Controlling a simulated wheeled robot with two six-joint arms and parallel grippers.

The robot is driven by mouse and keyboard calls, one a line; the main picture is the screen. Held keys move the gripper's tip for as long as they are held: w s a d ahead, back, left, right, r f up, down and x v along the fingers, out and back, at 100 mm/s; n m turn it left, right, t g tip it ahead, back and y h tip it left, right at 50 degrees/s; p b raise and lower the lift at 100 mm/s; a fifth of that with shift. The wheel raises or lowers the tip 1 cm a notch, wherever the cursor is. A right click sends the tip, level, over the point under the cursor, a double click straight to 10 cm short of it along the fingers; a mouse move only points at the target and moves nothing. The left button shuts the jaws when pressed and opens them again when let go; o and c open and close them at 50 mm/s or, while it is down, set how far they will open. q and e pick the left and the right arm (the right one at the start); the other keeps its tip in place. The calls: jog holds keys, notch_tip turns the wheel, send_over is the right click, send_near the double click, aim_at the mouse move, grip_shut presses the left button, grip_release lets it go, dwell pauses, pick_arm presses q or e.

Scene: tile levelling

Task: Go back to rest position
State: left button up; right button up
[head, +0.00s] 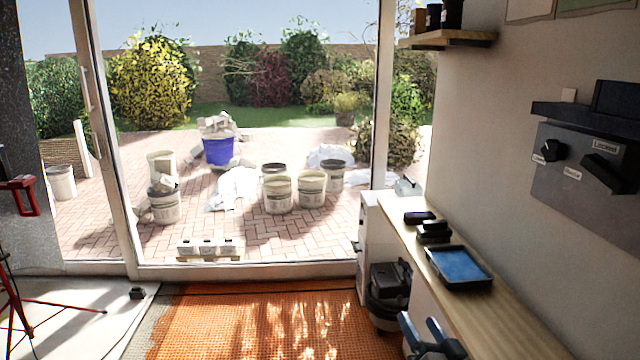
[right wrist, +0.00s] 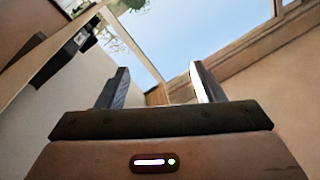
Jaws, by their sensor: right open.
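My right gripper (head: 421,324) shows at the bottom of the head view, beside the front of the wooden counter. Its two fingers point up and stand apart. In the right wrist view the two fingers (right wrist: 160,75) are also spread, with nothing between them. Beyond them are the sky, a window frame and a wall. My left gripper is not in view.
The wooden counter (head: 510,298) runs along the right wall and bears a blue-lined tray (head: 459,266) and dark blocks (head: 433,232). An orange mat (head: 270,325) covers the floor ahead. A red tripod (head: 45,308) stands at left. Glass doors face a patio with several buckets.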

jog(key=s+f+n+g, duration=0.2)
jog(key=s+f+g, duration=0.3)
jog(key=s+f, duration=0.5)
jog(key=s+d+f+n+g+h, duration=0.1)
jog(key=s+d+f+g+h, duration=0.2)
jog(key=s, duration=0.5)
jog(key=s+d+f+g, duration=0.2)
jog(key=s+f+g, duration=0.25)
jog(key=s, duration=0.35)
jog(key=s+d+f+n+g+h, duration=0.1)
jog(key=s+d+f+g+h, duration=0.2)
jog(key=s, duration=0.5)
notch_tip(320, 180, down, 31)
jog(key=d+g+y, duration=0.1)
jog(key=d, duration=0.1)
jog(key=s+d+f+g, duration=0.1)
jog(key=s+f, duration=1.6)
jog(key=f, duration=0.2)
jog(key=shift+s+f+m, duration=0.15)
jog(key=shift+m, duration=0.25)
